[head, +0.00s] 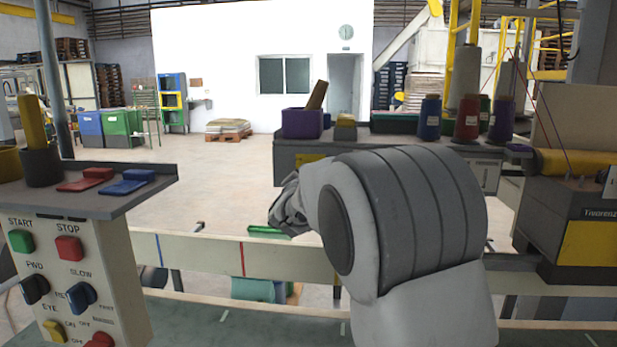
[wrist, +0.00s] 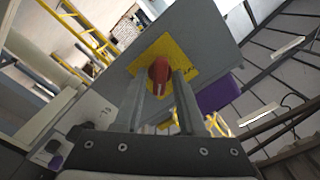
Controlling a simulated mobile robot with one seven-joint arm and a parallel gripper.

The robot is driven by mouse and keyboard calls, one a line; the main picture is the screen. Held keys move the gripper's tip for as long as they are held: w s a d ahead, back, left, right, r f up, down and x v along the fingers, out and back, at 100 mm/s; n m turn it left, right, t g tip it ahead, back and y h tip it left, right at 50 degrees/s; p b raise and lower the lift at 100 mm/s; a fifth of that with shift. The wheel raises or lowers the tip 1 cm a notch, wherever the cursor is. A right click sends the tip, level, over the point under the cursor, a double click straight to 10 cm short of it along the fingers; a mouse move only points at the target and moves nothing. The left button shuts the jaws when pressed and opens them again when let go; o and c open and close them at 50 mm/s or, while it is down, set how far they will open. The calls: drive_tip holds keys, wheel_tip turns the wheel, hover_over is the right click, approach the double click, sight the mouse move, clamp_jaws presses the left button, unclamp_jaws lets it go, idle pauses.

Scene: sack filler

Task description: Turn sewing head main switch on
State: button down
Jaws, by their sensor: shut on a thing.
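The main switch is a red rotary knob (wrist: 159,71) on a yellow plate (wrist: 176,50), fixed to a grey box face, in the wrist view. My gripper (wrist: 161,76) has one finger on each side of the knob and is shut on it. The knob's exact angle is hard to tell. In the head view my gripper is mostly hidden behind my own arm, and the knob is not visible. Part of a yellow plate (head: 309,159) shows on the front of a grey bench there. The sewing head (head: 575,215), dark with a yellow panel, stands at the right.
A control panel (head: 85,270) with START and STOP buttons and several knobs stands at the left. A pale rail (head: 205,252) crosses in front of me. Thread cones (head: 467,118) and a purple bin (head: 302,123) stand on the bench. Open floor lies behind the rail.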

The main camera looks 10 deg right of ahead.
drive_tip(key=c, duration=0.8)
unclamp_jaws()
drive_tip(key=shift+s, duration=0.1)
drive_tip(key=p+v, duration=0.1)
drive_tip(key=v, duration=1.6)
drive_tip(key=shift+p, duration=0.3)
drive_tip(key=shift+s+r, duration=0.1)
